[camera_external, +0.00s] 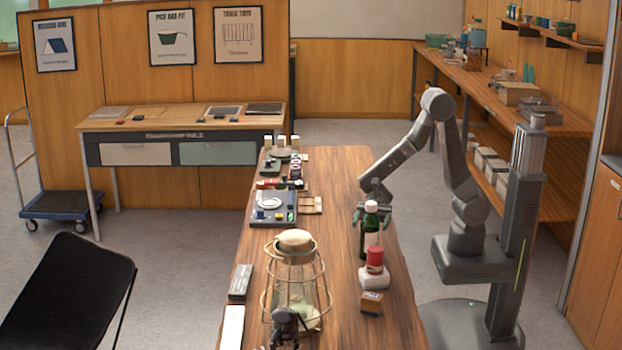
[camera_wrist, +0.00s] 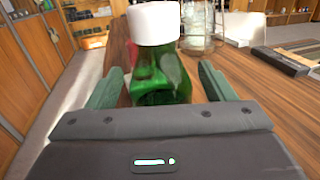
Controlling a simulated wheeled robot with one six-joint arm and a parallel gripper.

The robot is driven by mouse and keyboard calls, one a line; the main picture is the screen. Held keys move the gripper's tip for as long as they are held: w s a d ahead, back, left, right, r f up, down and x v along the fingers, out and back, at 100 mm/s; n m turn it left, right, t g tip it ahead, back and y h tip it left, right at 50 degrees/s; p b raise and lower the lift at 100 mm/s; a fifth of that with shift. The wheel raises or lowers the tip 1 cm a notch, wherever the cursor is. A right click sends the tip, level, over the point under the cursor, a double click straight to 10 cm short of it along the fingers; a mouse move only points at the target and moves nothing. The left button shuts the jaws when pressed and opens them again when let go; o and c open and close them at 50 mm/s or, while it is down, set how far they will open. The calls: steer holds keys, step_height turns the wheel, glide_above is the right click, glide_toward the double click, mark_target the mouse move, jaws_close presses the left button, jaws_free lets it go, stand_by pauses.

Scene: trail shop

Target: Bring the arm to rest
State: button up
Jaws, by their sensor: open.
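My gripper (camera_wrist: 157,92) is open, with its two green fingers on either side of a green bottle (camera_wrist: 160,60) with a white cap. Clear gaps show between the bottle and both fingers in the wrist view. In the external view my gripper (camera_external: 372,211) is low at the bottle (camera_external: 370,240), which stands upright on the wooden table (camera_external: 340,190). My arm (camera_external: 440,140) is bent, reaching down to the left from its column.
A red-capped container (camera_external: 375,262) on a white base stands just in front of the bottle. A small brown box (camera_external: 371,302) and a large caged lantern (camera_external: 296,280) are nearer the camera. A blue-grey tray (camera_external: 273,208) lies further back. The table's right edge is close.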

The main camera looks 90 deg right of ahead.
mark_target(371, 203)
steer(key=shift+f, duration=0.6)
steer(key=shift+f+b, duration=0.3)
steer(key=shift+f, duration=0.35)
steer(key=v, duration=1.2)
steer(key=x, duration=1.2)
steer(key=shift+r, duration=0.1)
step_height(371, 203, up, 11)
steer(key=p, duration=0.2)
steer(key=shift+f+p, duration=0.2)
steer(key=shift+p, duration=0.1)
steer(key=shift+w+a+t+p, duration=0.15)
steer(key=shift+w+a, duration=0.25)
steer(key=shift+w, duration=0.2)
steer(key=shift+w+a+t+p, duration=0.15)
steer(key=shift+w+a, duration=0.2)
steer(key=shift+w, duration=0.2)
steer(key=shift+w+a, duration=0.3)
steer(key=shift+w, duration=0.25)
